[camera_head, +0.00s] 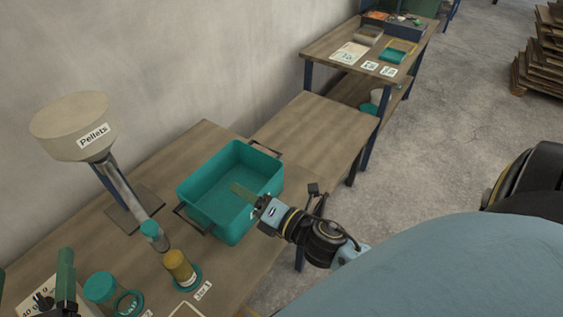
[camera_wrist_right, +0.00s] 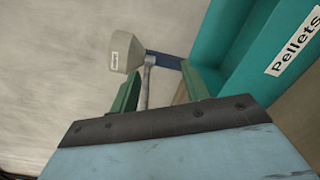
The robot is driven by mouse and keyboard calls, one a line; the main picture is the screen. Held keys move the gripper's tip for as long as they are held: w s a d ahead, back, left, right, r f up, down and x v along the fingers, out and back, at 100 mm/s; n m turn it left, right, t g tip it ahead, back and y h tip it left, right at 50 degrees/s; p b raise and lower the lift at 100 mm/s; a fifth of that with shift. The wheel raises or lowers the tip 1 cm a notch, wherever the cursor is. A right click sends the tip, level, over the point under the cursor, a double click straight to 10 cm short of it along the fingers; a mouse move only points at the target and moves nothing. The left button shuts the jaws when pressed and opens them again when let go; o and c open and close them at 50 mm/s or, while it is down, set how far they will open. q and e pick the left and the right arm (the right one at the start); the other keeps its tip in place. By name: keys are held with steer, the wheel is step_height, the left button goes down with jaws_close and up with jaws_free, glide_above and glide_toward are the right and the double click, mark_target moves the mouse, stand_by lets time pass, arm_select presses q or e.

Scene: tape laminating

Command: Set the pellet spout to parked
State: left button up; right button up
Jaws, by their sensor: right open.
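The pellet hopper (camera_head: 62,122), a pale funnel labelled "Pellets", stands at the left of the bench in the head view. Its grey spout tube (camera_head: 122,190) slants down and right to a teal end (camera_head: 154,235) near a yellow jar (camera_head: 180,268). In the right wrist view the hopper (camera_wrist_right: 122,57) and a grey tube (camera_wrist_right: 147,82) show beyond the fingers.
The teal bin (camera_head: 203,187) with dark handles stands between spout and right gripper. Its side has a "Pellets" label (camera_wrist_right: 292,48). A teal-lidded container (camera_head: 100,287) and a dial device (camera_head: 40,298) are at lower left. Bare bench top (camera_head: 318,130) lies beyond the bin.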

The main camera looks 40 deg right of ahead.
steer(key=shift+s+d+f+m+g+h, duration=0.7)
steer(key=shift+d+f+m+g+h, duration=0.3)
steer(key=shift+f+m, duration=1.4)
steer(key=shift+s+d+f+m+g+h, duration=0.7)
steer(key=shift+d+f+m+g+h, duration=0.35)
steer(key=shift+f+m, duration=1.3)
steer(key=shift+s+d+f+m+g+h, duration=0.8)
steer(key=shift+f+m+h, duration=0.35)
steer(key=shift+f+m, duration=1.2)
steer(key=shift+w+r+m, duration=0.1)
steer(key=shift+r+m, duration=0.3)
steer(key=shift+r, duration=0.05)
